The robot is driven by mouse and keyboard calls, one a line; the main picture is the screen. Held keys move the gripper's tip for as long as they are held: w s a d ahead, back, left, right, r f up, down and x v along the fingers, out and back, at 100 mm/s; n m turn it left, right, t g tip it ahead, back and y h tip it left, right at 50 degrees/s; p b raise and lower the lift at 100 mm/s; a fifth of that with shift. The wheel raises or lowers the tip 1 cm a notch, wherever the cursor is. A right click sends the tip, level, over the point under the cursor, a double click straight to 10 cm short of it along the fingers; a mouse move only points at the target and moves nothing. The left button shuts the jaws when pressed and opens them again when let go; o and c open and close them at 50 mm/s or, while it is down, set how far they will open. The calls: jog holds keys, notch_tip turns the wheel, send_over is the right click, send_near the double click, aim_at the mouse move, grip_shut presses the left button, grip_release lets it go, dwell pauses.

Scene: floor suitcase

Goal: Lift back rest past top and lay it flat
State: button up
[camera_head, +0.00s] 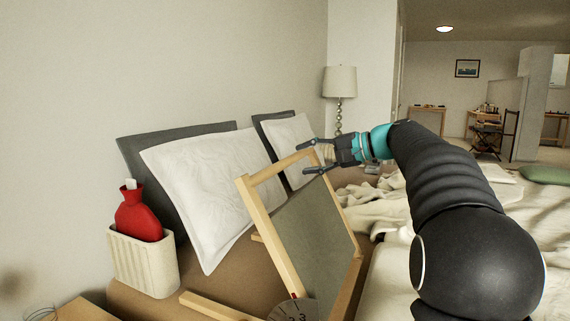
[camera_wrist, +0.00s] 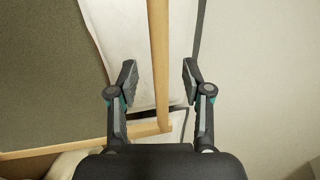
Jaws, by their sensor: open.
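The back rest is a light wooden frame with a grey-green fabric panel (camera_head: 312,222), standing tilted on the bed. Its top bar (camera_head: 270,170) runs towards my gripper (camera_head: 309,158), which is open at the bar's right end in the head view. In the wrist view the bar (camera_wrist: 159,40) runs lengthwise between the two spread fingers of my gripper (camera_wrist: 160,70), with gaps on both sides. The fabric (camera_wrist: 50,75) lies to the left there. A corner of the frame shows near the gripper's palm. The lower end of the back rest is partly cut off in the head view.
White pillows (camera_head: 205,185) and grey ones lean on the wall behind the back rest. A cream ribbed bin (camera_head: 145,262) holds a red hot-water bottle (camera_head: 137,215) at left. Rumpled blankets (camera_head: 375,205) lie right.

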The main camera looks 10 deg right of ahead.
aim_at(290, 162)
jog(key=x, duration=0.6)
jog(key=shift+w+a+f, duration=0.1)
jog(key=shift+w+a, duration=0.1)
jog(key=shift+a, duration=0.1)
grip_shut()
